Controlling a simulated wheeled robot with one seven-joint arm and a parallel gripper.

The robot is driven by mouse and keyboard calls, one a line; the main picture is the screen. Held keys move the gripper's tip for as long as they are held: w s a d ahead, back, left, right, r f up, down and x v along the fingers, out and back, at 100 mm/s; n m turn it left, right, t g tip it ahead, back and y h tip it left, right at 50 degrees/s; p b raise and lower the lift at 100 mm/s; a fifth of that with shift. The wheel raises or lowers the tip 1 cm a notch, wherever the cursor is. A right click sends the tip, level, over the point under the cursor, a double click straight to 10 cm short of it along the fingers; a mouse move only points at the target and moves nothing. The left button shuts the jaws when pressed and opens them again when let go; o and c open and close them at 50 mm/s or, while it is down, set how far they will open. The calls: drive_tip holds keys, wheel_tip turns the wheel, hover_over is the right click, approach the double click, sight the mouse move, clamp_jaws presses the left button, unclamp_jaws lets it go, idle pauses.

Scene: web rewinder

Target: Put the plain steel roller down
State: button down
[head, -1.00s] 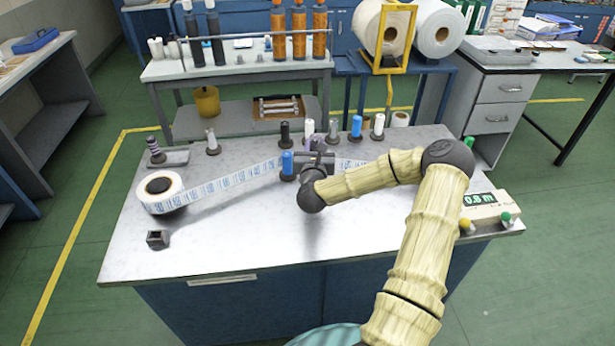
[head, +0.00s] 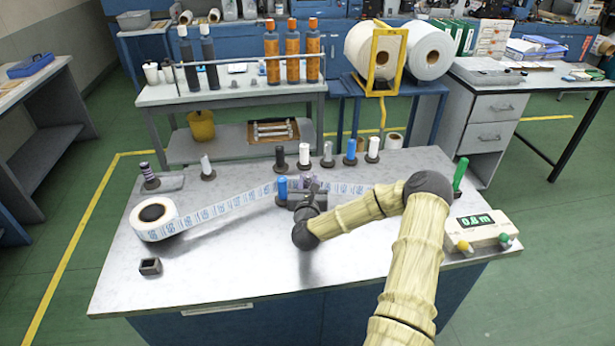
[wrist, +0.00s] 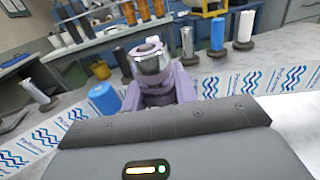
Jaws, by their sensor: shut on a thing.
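The plain steel roller (wrist: 150,63) is a shiny metal cylinder between the purple fingers of my gripper (wrist: 158,85) in the wrist view. My gripper is shut on it. In the head view my gripper (head: 308,186) is over the middle of the metal table (head: 240,265), just right of a short blue roller (head: 282,188), by the printed web (head: 235,205). The held roller is mostly hidden there by the gripper. Its lower end is hidden in the wrist view, so I cannot tell whether it touches the table.
Behind the web stand a black roller (head: 279,160), a white one (head: 304,155), a steel one (head: 327,155), a blue one (head: 350,152) and another white one (head: 372,150). The web roll (head: 156,219) is left; a counter box (head: 480,232) is right. The table front is mostly clear.

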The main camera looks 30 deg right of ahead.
drive_tip(key=shift+d+f, duration=0.1)
idle(0.3)
drive_tip(key=shift+f, duration=1.9)
drive_tip(key=shift+f, duration=0.1)
drive_tip(key=c, duration=1.1)
unclamp_jaws()
drive_tip(key=shift+s+f, duration=0.1)
drive_tip(key=shift+f, duration=0.05)
drive_tip(key=b+v, duration=0.1)
drive_tip(key=v, duration=1.1)
